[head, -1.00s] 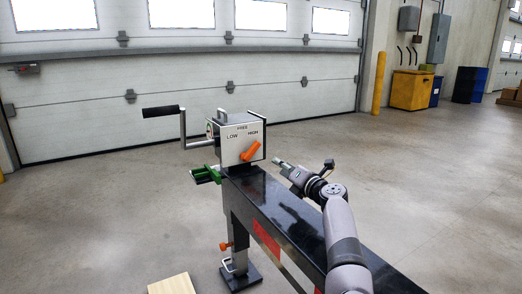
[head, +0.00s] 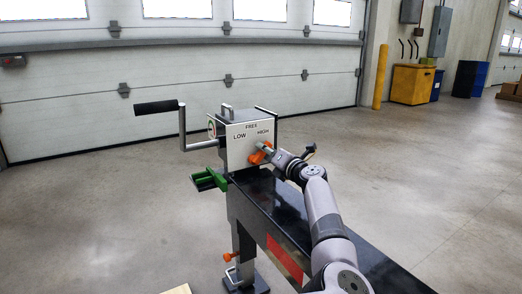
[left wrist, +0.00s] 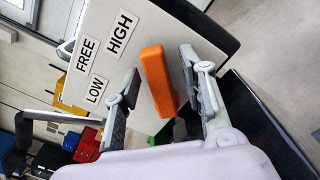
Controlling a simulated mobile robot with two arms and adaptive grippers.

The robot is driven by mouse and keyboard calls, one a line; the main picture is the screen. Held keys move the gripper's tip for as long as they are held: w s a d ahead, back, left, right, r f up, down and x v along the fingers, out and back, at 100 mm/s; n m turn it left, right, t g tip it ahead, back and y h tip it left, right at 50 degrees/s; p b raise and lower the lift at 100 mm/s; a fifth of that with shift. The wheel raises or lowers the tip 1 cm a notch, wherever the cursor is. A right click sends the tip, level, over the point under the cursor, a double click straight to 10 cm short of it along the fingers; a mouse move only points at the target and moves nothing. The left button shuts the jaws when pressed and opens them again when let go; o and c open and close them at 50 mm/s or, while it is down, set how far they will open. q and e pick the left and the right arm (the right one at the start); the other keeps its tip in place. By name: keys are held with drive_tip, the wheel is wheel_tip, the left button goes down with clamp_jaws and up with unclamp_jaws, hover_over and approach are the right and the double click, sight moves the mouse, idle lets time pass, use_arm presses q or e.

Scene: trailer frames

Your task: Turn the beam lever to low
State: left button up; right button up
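The orange beam lever (head: 257,157) is on the white front plate (head: 238,151) of the winch box, tilted up to the right toward the HIGH label. FREE is at the top middle and LOW at the left. My left gripper (head: 265,149) is at the lever. In the left wrist view, the lever (left wrist: 157,82) stands between the two fingers of my left gripper (left wrist: 160,65); the fingers are apart, with gaps visible on both sides. My right gripper is in neither view.
A crank with a black handle (head: 157,107) sticks out left of the box. A green clamp part (head: 208,180) is below it. The black trailer beam (head: 300,212) runs toward the lower right. Open concrete floor (head: 120,215) lies to the left.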

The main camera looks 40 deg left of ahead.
use_arm(q)
drive_tip(key=shift+a, duration=0.15)
drive_tip(key=shift+r, duration=0.1)
drive_tip(key=shift+c, duration=0.3)
clamp_jaws()
idle(0.5)
